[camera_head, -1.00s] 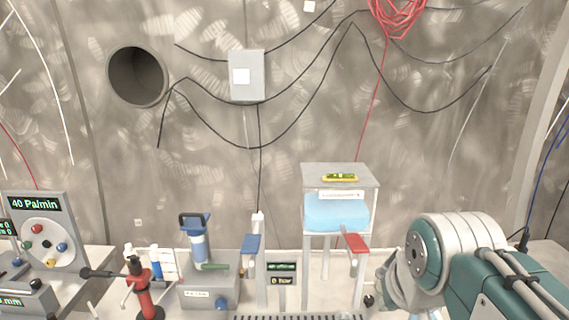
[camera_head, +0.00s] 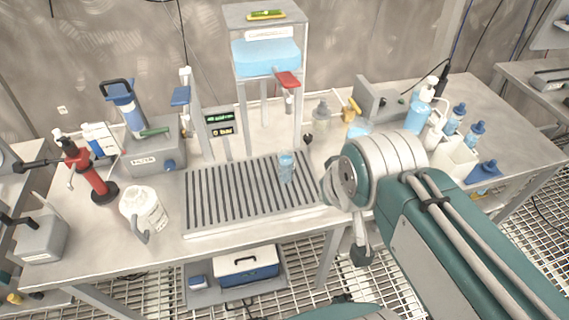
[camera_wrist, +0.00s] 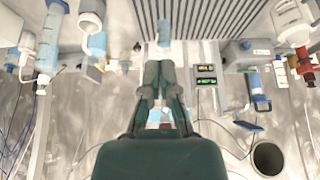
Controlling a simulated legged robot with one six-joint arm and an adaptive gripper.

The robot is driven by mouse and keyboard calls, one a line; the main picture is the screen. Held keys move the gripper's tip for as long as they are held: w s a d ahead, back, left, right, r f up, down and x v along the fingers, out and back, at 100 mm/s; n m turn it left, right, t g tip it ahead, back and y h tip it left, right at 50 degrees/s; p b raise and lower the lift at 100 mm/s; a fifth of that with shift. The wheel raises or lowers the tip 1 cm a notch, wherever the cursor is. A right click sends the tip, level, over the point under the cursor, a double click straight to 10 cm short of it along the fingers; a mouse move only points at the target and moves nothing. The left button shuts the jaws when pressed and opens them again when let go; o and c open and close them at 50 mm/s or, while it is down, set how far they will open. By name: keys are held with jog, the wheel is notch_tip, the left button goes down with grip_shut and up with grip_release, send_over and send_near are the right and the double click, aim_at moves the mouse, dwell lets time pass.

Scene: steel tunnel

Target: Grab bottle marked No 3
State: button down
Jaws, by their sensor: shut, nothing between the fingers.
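No marking "No 3" is readable on any bottle. A grey bottle (camera_head: 321,113) stands behind my arm near the tank. The wrist view appears upside down. My gripper (camera_wrist: 160,66) is shut and empty there, its tips near a small blue cup (camera_wrist: 163,38) in the picture. A blue bottle (camera_wrist: 48,50) is at left. My arm hides part of the bench.
A slatted drain tray (camera_head: 235,198) fills the bench middle, with the blue cup (camera_head: 286,167) on it. A raised tank (camera_head: 266,58) with a red-handled tap stands behind. A white jug (camera_head: 143,212), a red stand (camera_head: 95,180) and a filter unit (camera_head: 152,150) are at left.

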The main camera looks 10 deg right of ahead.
dwell(0.4)
jog(key=c, duration=0.7)
grip_release()
jog(key=shift+w, duration=0.2)
jog(key=o, duration=0.7)
jog(key=w, duration=0.3)
jog(key=shift+w+f, duration=0.1)
jog(key=shift+w, duration=0.1)
jog(key=g, duration=0.1)
send_near(285, 158)
jog(key=shift+s+x, duration=0.1)
jog(key=shift+x, duration=2.05)
jog(key=shift+s+x, duration=0.15)
jog(key=shift+x, duration=2.05)
